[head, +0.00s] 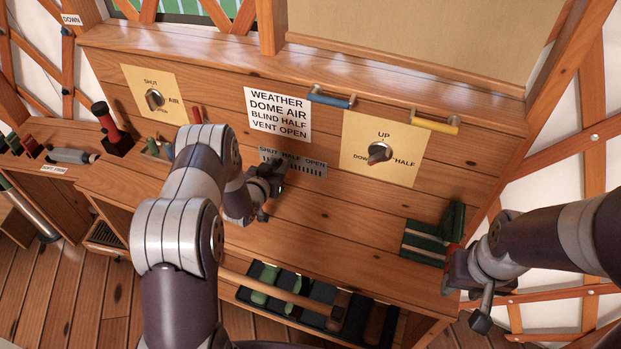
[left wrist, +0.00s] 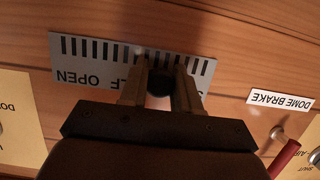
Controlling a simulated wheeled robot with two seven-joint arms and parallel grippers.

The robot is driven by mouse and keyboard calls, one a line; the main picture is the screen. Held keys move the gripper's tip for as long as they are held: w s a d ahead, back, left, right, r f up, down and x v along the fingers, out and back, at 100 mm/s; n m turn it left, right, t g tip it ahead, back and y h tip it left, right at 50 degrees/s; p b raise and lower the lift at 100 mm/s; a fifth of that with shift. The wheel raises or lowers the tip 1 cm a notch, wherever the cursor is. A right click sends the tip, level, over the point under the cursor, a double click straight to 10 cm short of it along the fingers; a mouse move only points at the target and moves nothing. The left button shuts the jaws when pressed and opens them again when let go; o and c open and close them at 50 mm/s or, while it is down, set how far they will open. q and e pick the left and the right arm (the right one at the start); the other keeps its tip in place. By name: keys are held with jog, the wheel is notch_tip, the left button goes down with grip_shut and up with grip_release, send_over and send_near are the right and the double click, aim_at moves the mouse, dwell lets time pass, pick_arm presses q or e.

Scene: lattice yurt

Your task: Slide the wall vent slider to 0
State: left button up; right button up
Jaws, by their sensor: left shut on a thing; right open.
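The wall vent slider's grey scale plate (head: 308,168) is on the plank wall, marked SHUT, HALF and OPEN from left to right. It also shows upside down in the left wrist view (left wrist: 90,62), with a row of dark slots. My left gripper (head: 268,184) is at the plate's left part. In the left wrist view its two fingers (left wrist: 160,90) are shut around a dark round slider knob (left wrist: 159,82), between HALF and SHUT. The fingers hide part of the lettering and slots. My right gripper (head: 470,298) is open and empty at the lower right, away from the plate.
A sign (head: 278,114) reads WEATHER, DOME AIR, BLIND HALF, VENT OPEN. Rotary knobs (head: 154,99) and (head: 380,153) flank it on yellow panels. A blue handle (head: 331,97) and a yellow handle (head: 435,121) are above. A dark tray (head: 312,316) lies below.

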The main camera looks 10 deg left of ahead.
aim_at(269, 158)
pick_arm(q)
jog(key=shift+w+a+b, duration=0.2)
jog(key=shift+a+b, duration=0.25)
jog(key=shift+a, duration=1.55)
jog(key=o, duration=1.1)
jog(key=shift+s+r+p, duration=0.25)
jog(key=shift+s+p, duration=0.05)
jog(key=shift+p, duration=0.1)
jog(key=p+v, duration=0.2)
jog(key=v, duration=0.1)
jog(key=p+v, duration=0.2)
jog(key=v, duration=0.2)
jog(key=shift+w+r, duration=0.1)
jog(key=shift+r, duration=0.1)
